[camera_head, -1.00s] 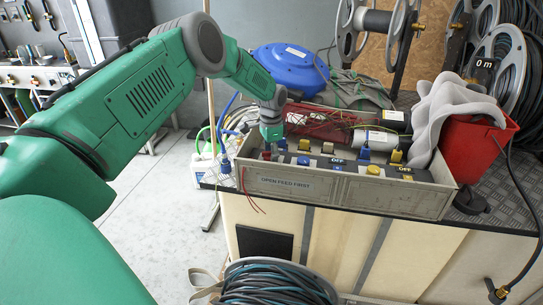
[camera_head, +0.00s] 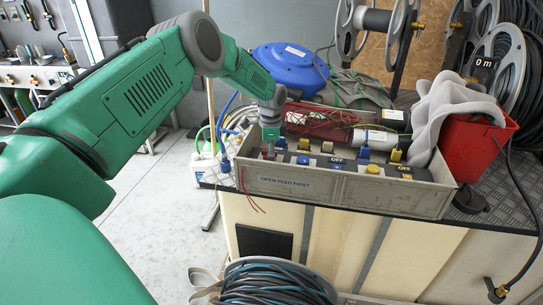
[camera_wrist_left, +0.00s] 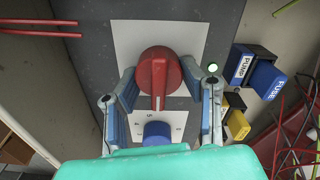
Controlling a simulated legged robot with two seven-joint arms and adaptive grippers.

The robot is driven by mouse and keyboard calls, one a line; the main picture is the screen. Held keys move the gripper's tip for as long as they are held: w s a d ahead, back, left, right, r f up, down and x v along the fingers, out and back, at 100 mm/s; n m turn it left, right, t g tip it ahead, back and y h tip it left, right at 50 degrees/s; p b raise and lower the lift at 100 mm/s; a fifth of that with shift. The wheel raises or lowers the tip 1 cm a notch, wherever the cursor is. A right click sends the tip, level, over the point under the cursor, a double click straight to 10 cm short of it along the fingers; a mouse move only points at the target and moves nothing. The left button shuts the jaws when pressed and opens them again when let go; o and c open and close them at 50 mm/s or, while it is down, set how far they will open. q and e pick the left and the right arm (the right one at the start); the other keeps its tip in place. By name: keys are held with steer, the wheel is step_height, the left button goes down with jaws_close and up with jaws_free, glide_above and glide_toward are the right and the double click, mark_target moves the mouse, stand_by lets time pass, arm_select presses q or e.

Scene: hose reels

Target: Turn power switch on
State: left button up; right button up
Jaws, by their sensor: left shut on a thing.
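A red rotary knob (camera_wrist_left: 160,78) sits on a white plate (camera_wrist_left: 135,40) on a dark panel. Its raised bar points roughly up and down in the left wrist view. My left gripper (camera_wrist_left: 161,88) has a finger on each side of the knob and is shut on it. In the head view my left gripper (camera_head: 269,151) reaches down into the left end of the grey box, and the knob is mostly hidden there. No wording naming the power switch is readable. My right gripper is not in view.
A blue knob (camera_wrist_left: 158,134) on a numbered dial sits just below. The grey box (camera_head: 340,193) has raised walls around the panel.

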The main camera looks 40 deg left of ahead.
arm_select(q)
steer(key=shift+a, duration=0.1)
steer(key=o, duration=1)
steer(key=shift+o, duration=0.7)
steer(key=shift+a+f, duration=0.1)
step_height(320, 180, up, 12)
steer(key=shift+w+f, duration=0.1)
